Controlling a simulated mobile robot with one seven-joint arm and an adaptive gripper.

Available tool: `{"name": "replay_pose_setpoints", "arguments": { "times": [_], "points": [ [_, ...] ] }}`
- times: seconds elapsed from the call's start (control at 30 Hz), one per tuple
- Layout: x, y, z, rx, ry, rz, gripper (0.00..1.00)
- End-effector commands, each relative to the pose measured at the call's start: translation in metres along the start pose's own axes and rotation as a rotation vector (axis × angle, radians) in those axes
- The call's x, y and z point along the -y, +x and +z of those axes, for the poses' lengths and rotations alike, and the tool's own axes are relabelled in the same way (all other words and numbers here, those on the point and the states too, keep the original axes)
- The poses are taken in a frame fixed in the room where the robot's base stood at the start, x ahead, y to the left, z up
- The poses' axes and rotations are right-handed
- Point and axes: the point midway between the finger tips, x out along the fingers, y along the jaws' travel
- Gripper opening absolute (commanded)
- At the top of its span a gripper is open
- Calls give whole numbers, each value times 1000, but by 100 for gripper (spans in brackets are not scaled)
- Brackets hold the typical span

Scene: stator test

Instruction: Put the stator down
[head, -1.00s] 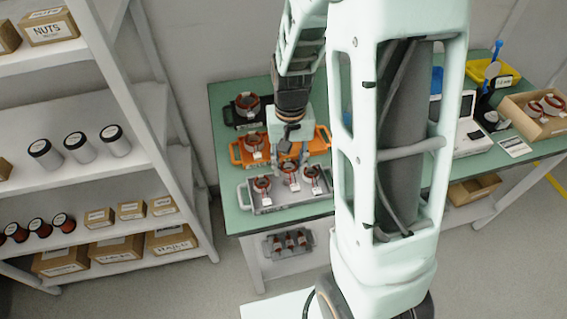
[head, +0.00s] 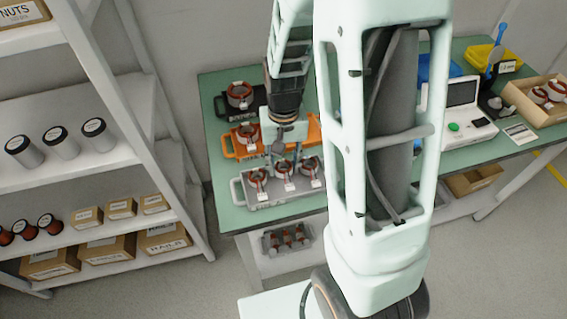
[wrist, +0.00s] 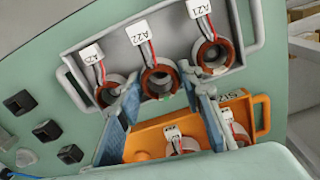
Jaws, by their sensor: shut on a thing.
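My gripper (wrist: 160,88) has its two blue-padded fingers on either side of the middle stator (wrist: 157,83), a copper-and-grey ring with a white tag that seems to read A22. The stator is at the grey tray (wrist: 258,28), between two other stators (wrist: 108,90) (wrist: 212,54). Whether it touches the tray floor I cannot tell. In the head view my gripper (head: 285,155) is right above the middle stator (head: 285,170) in the grey tray (head: 238,192); the fingertips are small there.
An orange tray (head: 229,146) with a stator stands behind the grey tray, and a black tray with a stator (head: 240,95) behind that. A shelf unit (head: 90,157) stands left of the green table (head: 213,95). A white device (head: 470,127) and a cardboard box (head: 530,112) are at right.

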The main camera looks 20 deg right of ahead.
Motion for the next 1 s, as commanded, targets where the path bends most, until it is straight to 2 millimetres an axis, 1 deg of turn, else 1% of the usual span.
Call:
{"name": "replay_pose_setpoints", "arguments": {
  "times": [0.2,0.33,0.37,0.4,0.67,0.77,0.93,1.0],
  "points": [
    [0,8,0,0,0,0,6],
    [0,8,0,0,0,0,6],
    [0,8,0,0,0,0,36],
    [0,8,0,0,0,0,40],
    [0,8,0,0,0,0,41],
    [0,4,0,0,0,0,41],
    [0,-14,-1,-4,0,-1,41],
    [0,-28,-2,-6,-1,-2,41]
  ]
}}
